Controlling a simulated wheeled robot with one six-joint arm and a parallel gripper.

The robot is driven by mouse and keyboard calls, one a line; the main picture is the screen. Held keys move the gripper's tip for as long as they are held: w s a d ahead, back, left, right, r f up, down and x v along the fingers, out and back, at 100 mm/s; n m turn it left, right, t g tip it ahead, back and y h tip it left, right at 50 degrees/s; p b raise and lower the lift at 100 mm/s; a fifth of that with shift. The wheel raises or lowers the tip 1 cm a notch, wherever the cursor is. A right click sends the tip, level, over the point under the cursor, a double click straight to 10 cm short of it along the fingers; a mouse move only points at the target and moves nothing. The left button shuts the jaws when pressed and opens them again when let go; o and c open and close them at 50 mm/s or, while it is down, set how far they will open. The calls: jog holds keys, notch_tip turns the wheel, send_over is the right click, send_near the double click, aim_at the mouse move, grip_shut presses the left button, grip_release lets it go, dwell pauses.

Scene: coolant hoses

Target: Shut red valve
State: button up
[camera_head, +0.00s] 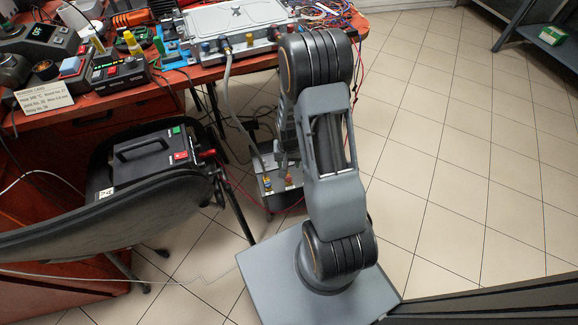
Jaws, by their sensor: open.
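A pale grey box-like unit (237,18) on the red-brown table has blue, yellow and red fittings along its front; the red fitting (272,33) is at its right end. A small dark grey box (277,199) on the floor also has coloured fittings on top, including a small red one (289,180). I cannot tell which red part is the valve or how it is turned. My gripper (281,158) hangs low behind my arm, just above the floor box, and is mostly hidden. It appears open and empty, apart from the fittings.
A pale hose (227,85) runs from the tabletop unit down towards the floor box. A black case (150,155) with green and red switches rests on a dark chair (115,225) at left. Instruments and loose wires crowd the table. The tiled floor at right is clear.

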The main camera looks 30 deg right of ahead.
jog(key=shift+r+p, duration=0.35)
jog(key=shift+r, duration=1.15)
jog(key=s+a+r+n+t+p, duration=0.1)
jog(key=r+p, duration=0.8)
jog(key=r, duration=0.9)
jog(key=s+a+r+n+t+p, duration=0.1)
jog(key=s+a+r+p, duration=0.3)
jog(key=r+p, duration=0.5)
jog(key=s+a+r+n+t+p, duration=0.1)
jog(key=s+a+r+n+p, duration=0.2)
jog(key=r+p, duration=0.7)
notch_tip(320, 180, up, 17)
jog(key=s, duration=0.2)
jog(key=shift+s+a+n+t, duration=0.2)
jog(key=shift+s+n+t, duration=0.1)
jog(key=shift+s, duration=0.1)
